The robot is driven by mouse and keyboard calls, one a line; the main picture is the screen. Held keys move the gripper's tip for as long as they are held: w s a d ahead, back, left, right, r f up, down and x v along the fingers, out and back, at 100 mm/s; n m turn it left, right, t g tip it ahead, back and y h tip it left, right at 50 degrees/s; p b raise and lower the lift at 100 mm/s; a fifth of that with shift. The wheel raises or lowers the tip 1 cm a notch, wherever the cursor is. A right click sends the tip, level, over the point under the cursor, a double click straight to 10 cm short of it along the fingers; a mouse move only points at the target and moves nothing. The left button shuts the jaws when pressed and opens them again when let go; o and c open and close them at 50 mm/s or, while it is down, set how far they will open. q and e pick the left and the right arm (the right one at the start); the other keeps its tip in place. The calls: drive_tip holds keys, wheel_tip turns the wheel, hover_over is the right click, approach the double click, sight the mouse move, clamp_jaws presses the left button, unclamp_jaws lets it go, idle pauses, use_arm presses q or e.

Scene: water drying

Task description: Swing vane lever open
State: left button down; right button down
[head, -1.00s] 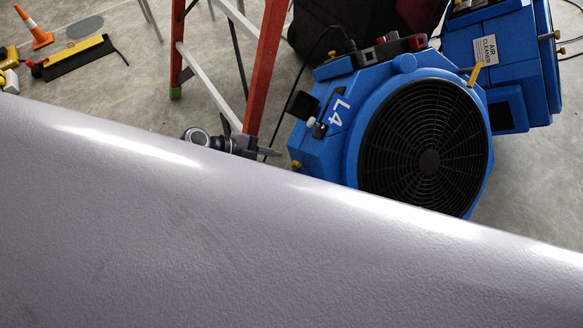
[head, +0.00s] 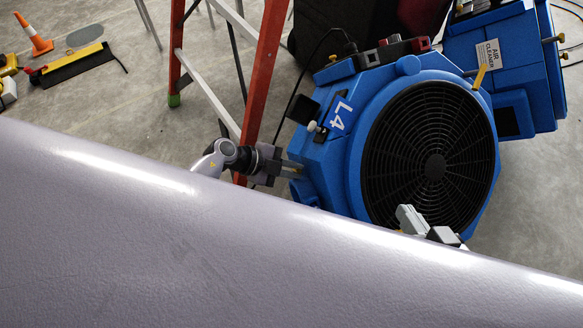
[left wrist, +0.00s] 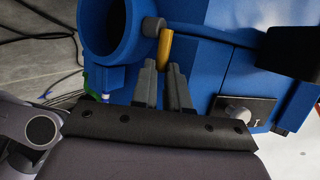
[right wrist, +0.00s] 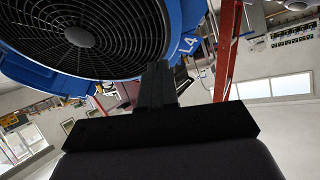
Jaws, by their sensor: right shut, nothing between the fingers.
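A brass-coloured lever (left wrist: 165,47) hangs beside a dark round pivot on the blue machine in the left wrist view. My left gripper (left wrist: 163,72) is open, with its fingertips just at the lever's lower end, one on either side; I cannot tell whether they touch it. In the head view my left gripper (head: 292,167) reaches the left side of the blue L4 fan unit (head: 330,160). My right gripper (right wrist: 157,68) is shut and empty in front of the fan's black grille (right wrist: 85,38). In the head view the right arm shows only partly, low by the grille.
An orange stepladder (head: 265,70) stands just left of the fan unit, close behind my left arm. A blue air cleaner (head: 505,65) stands at upper right, its cable on the floor.

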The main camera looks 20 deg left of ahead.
use_arm(q)
drive_tip(key=shift+f, duration=0.1)
use_arm(e)
drive_tip(key=shift+f, duration=0.15)
